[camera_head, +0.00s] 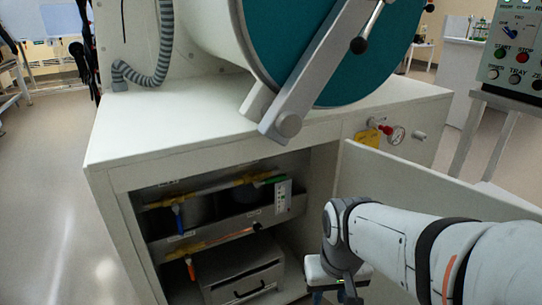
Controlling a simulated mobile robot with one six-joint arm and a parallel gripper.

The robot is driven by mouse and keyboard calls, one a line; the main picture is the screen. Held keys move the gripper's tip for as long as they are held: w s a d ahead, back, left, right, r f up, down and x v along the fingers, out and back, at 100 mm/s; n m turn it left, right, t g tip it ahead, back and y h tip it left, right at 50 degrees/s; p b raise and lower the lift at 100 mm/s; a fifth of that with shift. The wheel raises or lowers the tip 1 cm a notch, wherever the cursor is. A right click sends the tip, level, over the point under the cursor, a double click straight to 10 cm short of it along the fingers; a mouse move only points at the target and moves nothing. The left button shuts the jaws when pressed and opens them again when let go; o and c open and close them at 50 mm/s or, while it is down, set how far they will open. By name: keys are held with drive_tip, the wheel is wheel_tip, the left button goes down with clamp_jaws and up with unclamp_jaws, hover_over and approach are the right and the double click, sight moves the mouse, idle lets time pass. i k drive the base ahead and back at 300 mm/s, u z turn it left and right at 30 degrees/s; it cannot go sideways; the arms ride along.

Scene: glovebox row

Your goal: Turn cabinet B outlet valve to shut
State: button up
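Inside the open lower compartment of the white cabinet (130,150), two yellow pipe runs carry small valves. A blue handle (179,218) hangs down from the upper pipe, and a green handle (273,181) lies along it at the right. An orange handle (190,268) hangs down from the lower pipe. Small labels nearby are unreadable, so I cannot tell which valve is the outlet or which cabinet this is. My gripper (338,296) is at the bottom edge, below my wrist, right of the pipes and apart from them. Its fingers are mostly cut off.
The open cabinet door (430,190) stands out behind my arm at the right. A grey box with a handle (245,275) sits low in the compartment. A red knob (385,130), gauge (397,136) and yellow tag (367,137) are on the outer face. Floor at left is clear.

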sight(257, 184)
drive_tip(key=z, duration=0.5)
drive_tip(key=k, duration=1.5)
drive_tip(key=u, duration=1)
drive_tip(key=i, duration=1.5)
drive_tip(key=u, duration=0.05)
